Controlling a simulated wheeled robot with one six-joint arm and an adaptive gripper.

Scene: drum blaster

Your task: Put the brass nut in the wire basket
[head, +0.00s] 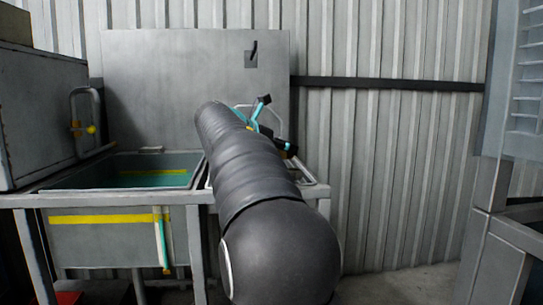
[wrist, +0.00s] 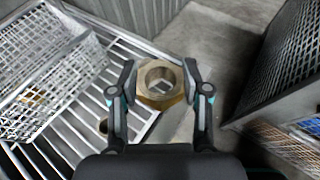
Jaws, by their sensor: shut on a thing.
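The brass nut (wrist: 158,101), a thick hexagonal ring, is between the fingertips of my gripper (wrist: 160,79) in the wrist view. My gripper is shut on its two sides. The wire basket (wrist: 62,62), pale metal mesh, is at the left of the wrist view, apart from the nut and to its left. Its left part is cut off by the picture edge. In the head view my gripper (head: 277,125) shows past the end of my arm, partly hidden by it; the nut and basket cannot be made out there.
A dark mesh-sided box (wrist: 283,62) stands at the right. In the head view a metal sink (head: 120,170) is left of my arm, before a corrugated wall (head: 400,140).

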